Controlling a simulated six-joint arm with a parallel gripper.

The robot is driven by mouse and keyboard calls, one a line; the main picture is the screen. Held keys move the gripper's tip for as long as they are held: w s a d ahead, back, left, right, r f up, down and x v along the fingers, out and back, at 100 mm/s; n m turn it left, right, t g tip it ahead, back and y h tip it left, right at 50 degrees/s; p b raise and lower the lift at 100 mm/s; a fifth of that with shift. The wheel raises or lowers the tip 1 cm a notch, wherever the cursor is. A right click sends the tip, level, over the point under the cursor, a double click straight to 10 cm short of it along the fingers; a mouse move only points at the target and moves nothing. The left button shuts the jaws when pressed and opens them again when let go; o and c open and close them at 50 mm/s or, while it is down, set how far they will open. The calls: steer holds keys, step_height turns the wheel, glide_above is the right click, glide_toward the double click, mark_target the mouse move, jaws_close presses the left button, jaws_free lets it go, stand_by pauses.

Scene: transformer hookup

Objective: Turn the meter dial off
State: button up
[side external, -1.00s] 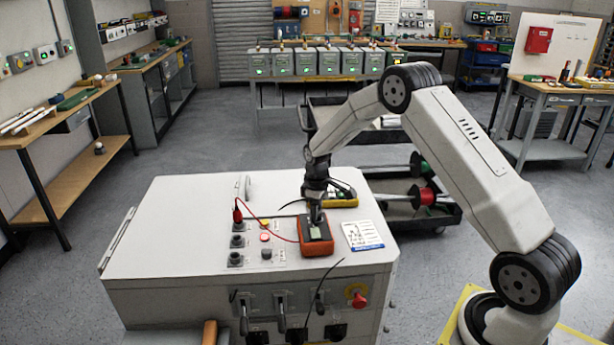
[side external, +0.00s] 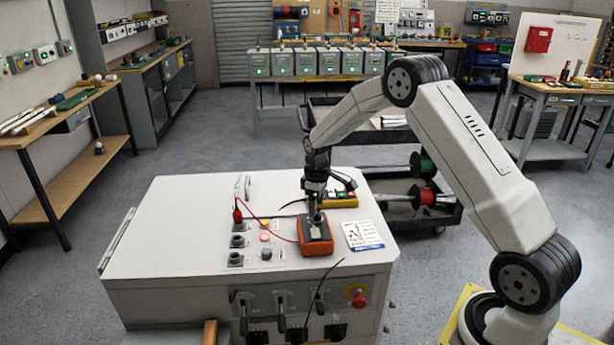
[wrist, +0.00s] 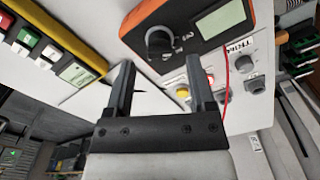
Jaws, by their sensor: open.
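The orange meter (side external: 317,247) lies on the white cabinet top in the side view, its light screen facing up. In the wrist view the meter (wrist: 215,45) is at the top, with its screen and a dark round dial (wrist: 160,43). I cannot tell which mark the dial points at. My gripper (wrist: 158,68) is open and empty, its two fingers spread to either side of the dial in the picture and apart from it. In the side view my gripper (side external: 315,210) is at the far end of the meter and hides the dial there.
A yellow button box (side external: 341,200) with a small screen lies behind the meter. A red lead (side external: 272,226) runs from the meter to a terminal on the left. A printed card (side external: 362,235) lies to its right.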

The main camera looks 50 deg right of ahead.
steer(key=shift+r, duration=2.75)
steer(key=s+a+r+m+t, duration=0.1)
steer(key=s+a, duration=0.7)
steer(key=s, duration=0.3)
steer(key=s+a+r+m+t, duration=0.1)
steer(key=s+a+m, duration=0.1)
steer(key=s+a, duration=0.7)
steer(key=shift+s+t, duration=0.3)
steer(key=shift+s, duration=0.55)
steer(key=shift+a, duration=0.1)
